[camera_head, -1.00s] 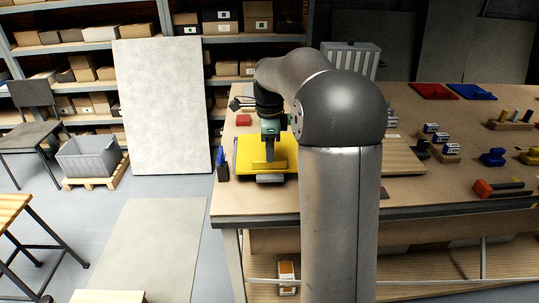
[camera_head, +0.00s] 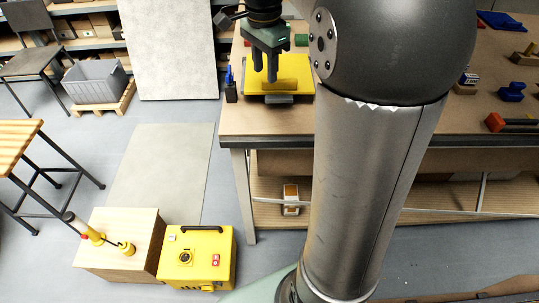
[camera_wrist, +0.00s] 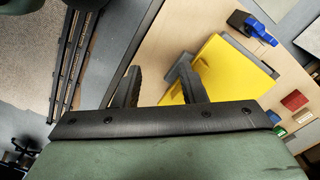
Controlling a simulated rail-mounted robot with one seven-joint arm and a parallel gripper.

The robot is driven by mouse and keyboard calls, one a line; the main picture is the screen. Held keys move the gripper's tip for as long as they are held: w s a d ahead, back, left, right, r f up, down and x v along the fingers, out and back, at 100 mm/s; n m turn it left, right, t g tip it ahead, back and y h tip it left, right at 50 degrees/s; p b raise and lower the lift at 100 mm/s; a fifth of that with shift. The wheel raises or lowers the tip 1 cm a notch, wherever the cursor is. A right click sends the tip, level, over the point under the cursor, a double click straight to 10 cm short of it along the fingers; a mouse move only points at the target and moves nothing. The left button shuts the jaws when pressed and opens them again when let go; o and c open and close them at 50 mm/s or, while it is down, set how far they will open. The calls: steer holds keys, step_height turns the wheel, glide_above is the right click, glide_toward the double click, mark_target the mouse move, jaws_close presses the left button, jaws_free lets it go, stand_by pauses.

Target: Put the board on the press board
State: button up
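A flat yellow board (camera_head: 299,66) lies near the left front of the brown workbench. A grey piece (camera_head: 279,99) shows at its front edge. In the wrist view the yellow board (camera_wrist: 222,72) appears with grey parts (camera_wrist: 179,73) along its edge; I cannot tell which part is the press board. My gripper (camera_head: 265,72) points down in front of or above the yellow board in the head view; the height gap is unclear. In the wrist view my gripper (camera_wrist: 158,88) has its two dark fingers apart with nothing visible between them.
Other tools and a blue piece (camera_head: 511,92) lie at the bench's right. A yellow box (camera_head: 197,258) and a wooden crate (camera_head: 118,245) stand on the floor. My arm hides the bench's middle.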

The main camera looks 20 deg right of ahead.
steer(key=s+a+f+n, duration=0.4)
steer(key=s+f+n, duration=0.2)
steer(key=s, duration=0.4)
steer(key=s+a+f+n, duration=0.4)
steer(key=s+f+n, duration=0.3)
steer(key=s+n, duration=0.2)
steer(key=shift+s+a+n, duration=0.3)
steer(key=shift+s+a, duration=0.1)
steer(key=shift+s, duration=0.85)
